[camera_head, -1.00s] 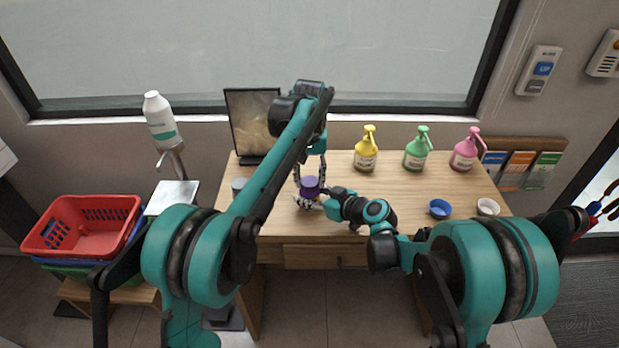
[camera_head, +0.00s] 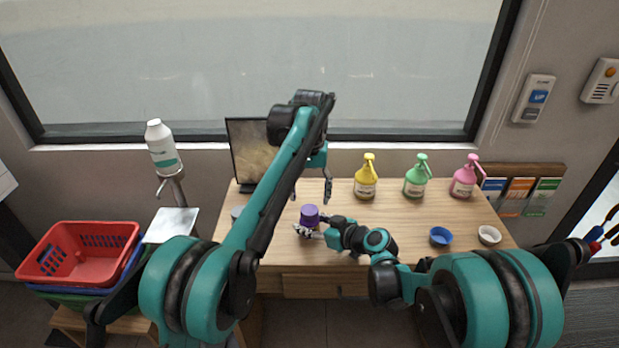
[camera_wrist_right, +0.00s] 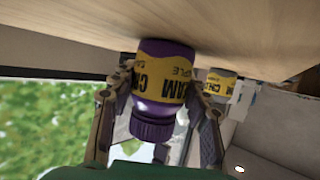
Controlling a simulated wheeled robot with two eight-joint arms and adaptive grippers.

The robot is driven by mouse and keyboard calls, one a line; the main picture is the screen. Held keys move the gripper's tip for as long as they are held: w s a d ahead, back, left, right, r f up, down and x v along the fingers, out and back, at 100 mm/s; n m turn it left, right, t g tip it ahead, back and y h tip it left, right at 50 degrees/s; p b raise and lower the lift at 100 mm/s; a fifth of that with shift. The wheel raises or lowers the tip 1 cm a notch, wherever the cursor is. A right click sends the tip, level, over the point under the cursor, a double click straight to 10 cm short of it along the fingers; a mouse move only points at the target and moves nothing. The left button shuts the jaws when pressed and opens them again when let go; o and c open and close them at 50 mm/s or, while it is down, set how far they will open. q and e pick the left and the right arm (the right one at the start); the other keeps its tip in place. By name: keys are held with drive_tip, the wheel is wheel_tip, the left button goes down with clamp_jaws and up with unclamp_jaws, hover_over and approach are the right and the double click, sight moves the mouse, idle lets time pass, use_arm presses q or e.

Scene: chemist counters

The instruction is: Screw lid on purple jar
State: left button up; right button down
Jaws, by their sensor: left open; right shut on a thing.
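The purple jar (camera_head: 309,214) stands on the wooden desk, with its lid on top. In the right wrist view, which is upside down, the jar (camera_wrist_right: 165,90) has a yellow label and its base touches the desk. Its ribbed purple lid (camera_wrist_right: 153,129) sits on the neck and looks straight; how tight it is cannot be told. My right gripper (camera_head: 310,231) is shut on the jar body, one finger on each side. My left gripper (camera_head: 311,190) is open and empty, above and behind the jar, apart from the lid.
Yellow (camera_head: 366,180), green (camera_head: 417,178) and pink (camera_head: 465,180) pump bottles stand along the back. A blue bowl (camera_head: 440,237) and white bowl (camera_head: 489,235) are at the right. A grey jar (camera_head: 237,211) and dark screen (camera_head: 249,150) are at the left.

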use_arm(q)
wheel_tip(320, 180, up, 7)
idle(0.3)
drive_tip(key=shift+r, duration=0.1)
use_arm(e)
drive_tip(key=c, duration=0.7)
unclamp_jaws()
drive_tip(key=v, duration=1.2)
